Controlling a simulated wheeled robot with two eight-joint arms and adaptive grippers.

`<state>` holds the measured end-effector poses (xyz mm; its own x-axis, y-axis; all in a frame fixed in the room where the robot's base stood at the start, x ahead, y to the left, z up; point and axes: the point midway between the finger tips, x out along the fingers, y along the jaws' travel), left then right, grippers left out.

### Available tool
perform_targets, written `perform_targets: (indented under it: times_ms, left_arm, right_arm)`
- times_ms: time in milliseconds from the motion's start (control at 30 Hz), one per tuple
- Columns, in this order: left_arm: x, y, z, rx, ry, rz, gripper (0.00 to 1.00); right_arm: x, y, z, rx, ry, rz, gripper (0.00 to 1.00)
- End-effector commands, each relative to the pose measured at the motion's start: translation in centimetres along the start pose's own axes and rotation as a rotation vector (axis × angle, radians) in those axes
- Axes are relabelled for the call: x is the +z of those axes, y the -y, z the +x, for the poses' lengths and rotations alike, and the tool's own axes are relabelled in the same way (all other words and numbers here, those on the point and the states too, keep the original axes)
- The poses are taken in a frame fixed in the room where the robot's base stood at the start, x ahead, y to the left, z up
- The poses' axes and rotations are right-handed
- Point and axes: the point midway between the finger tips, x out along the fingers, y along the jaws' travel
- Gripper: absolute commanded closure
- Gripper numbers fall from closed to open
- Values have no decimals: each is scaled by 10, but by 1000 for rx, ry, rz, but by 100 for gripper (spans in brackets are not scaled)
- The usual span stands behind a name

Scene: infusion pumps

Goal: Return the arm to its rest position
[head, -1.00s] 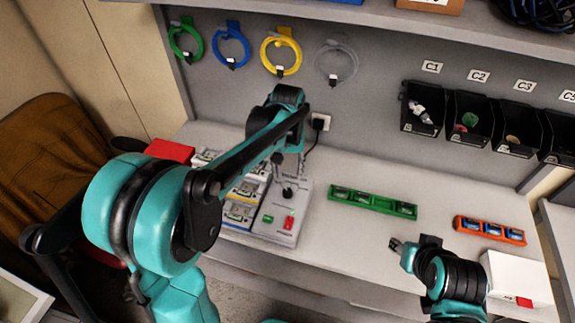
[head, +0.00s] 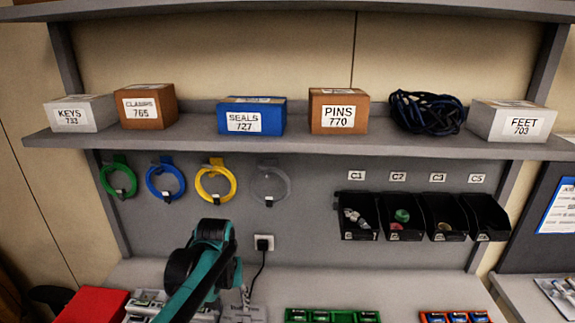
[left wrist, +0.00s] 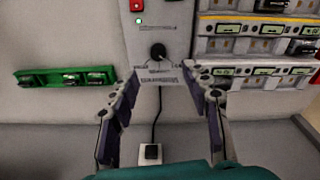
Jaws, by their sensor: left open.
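My left arm (head: 200,265) reaches in from the bottom of the head view, over the bench. Its gripper is mostly hidden behind the arm there. In the left wrist view my left gripper (left wrist: 163,76) has its two fingers apart with nothing between them. A grey device (left wrist: 160,35) with a dark knob, a red switch and a green light lies beyond the fingertips. Its edge also shows low in the head view (head: 249,315). My right gripper is not in view.
A green tray (left wrist: 66,77) and racked modules (left wrist: 255,45) flank the device; an orange tray (head: 454,316) is farther right. A wall socket (head: 264,242) with a black cable is behind my arm. Coiled tubes, black bins (head: 358,216) and a shelf (head: 300,145) of boxes rise behind.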

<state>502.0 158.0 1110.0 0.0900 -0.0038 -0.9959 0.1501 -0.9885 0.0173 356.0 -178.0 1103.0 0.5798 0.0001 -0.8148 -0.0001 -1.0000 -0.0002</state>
Motion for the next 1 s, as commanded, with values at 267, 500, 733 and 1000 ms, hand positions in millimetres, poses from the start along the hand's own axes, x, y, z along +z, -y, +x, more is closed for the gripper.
perform_targets:
  times_ms: [267,500,733,1000]
  left_arm:
    - [76,24,10,32,-243,68,52]
    - [128,38,38,39,-436,123,52]
    - [146,43,54,36,-522,147,52]
    - [147,43,54,36,-529,150,52]
  right_arm:
    - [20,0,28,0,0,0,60]
    - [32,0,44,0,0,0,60]
    - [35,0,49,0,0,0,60]
    - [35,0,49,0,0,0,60]
